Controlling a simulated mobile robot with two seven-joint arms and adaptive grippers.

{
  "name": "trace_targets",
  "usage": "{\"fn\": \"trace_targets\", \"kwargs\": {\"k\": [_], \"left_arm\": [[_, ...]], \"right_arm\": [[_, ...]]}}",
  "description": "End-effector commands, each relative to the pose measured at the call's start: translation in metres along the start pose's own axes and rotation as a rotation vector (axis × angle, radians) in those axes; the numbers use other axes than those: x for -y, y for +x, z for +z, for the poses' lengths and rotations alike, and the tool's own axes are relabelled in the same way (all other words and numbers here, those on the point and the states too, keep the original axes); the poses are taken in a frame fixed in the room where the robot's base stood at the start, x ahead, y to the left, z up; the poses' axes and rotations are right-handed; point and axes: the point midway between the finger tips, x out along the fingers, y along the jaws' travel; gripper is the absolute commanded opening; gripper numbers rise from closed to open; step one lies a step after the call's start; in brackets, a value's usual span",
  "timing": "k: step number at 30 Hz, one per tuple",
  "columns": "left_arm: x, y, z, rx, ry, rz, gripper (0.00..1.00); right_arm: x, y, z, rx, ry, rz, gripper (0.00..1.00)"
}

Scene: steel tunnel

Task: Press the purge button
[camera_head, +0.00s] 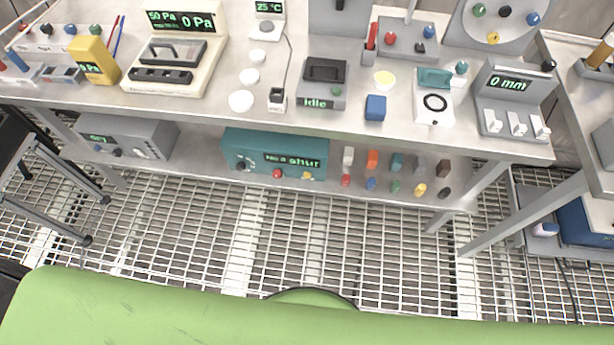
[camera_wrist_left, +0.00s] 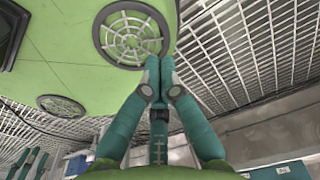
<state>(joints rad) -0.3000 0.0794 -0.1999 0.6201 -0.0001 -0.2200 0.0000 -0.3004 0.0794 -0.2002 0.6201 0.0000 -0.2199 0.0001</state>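No label reading purge is legible, so I cannot tell which button is the purge button. On the lower shelf a teal box (camera_head: 238,150) carries a lit display, a red button (camera_head: 277,173) and a yellow button (camera_head: 307,176). A grey box (camera_head: 150,135) with a small display and knobs stands left of it. My left gripper (camera_wrist_left: 159,68) shows only in the left wrist view; its teal fingertips are together with nothing seen between them, over the floor and my green base. Teal finger-like shapes (camera_wrist_left: 30,163) at that view's lower left may be my right gripper, partly cut off.
The steel bench top (camera_head: 330,118) holds several instruments, including a cream pressure unit (camera_head: 205,65), a grey device reading Idle (camera_head: 322,95) and a blue cube (camera_head: 375,107). Small coloured blocks stand on the shelf's right. The grating floor (camera_head: 200,220) before the bench is clear.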

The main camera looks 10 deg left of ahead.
Motion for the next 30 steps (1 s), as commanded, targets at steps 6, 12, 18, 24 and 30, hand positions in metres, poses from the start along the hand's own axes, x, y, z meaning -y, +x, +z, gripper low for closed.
{"fn": "trace_targets", "kwargs": {"k": [6, 12, 18, 24, 30], "left_arm": [[0.0, 0.0, 0.0, 0.001, 0.0, 0.0, 0.0], [0.0, 0.0, 0.0, 0.001, 0.0, 0.0, 0.0], [0.0, 0.0, 0.0, 0.001, 0.0, 0.0, 0.0], [0.003, 0.005, -0.007, -0.013, -0.024, -0.001, 0.0], [0.002, 0.027, -0.071, -0.117, -0.205, 0.03, 0.0]], "right_arm": [[0.0, 0.0, 0.0, 0.0, 0.0, 0.0, 0.4], [0.0, 0.0, 0.0, 0.001, 0.0, 0.0, 0.4], [0.0, 0.0, 0.0, 0.001, 0.0, 0.0, 0.4], [-0.003, 0.005, -0.003, -0.005, -0.001, 0.004, 0.4], [-0.003, 0.03, -0.025, -0.038, 0.0, 0.005, 0.4]]}}
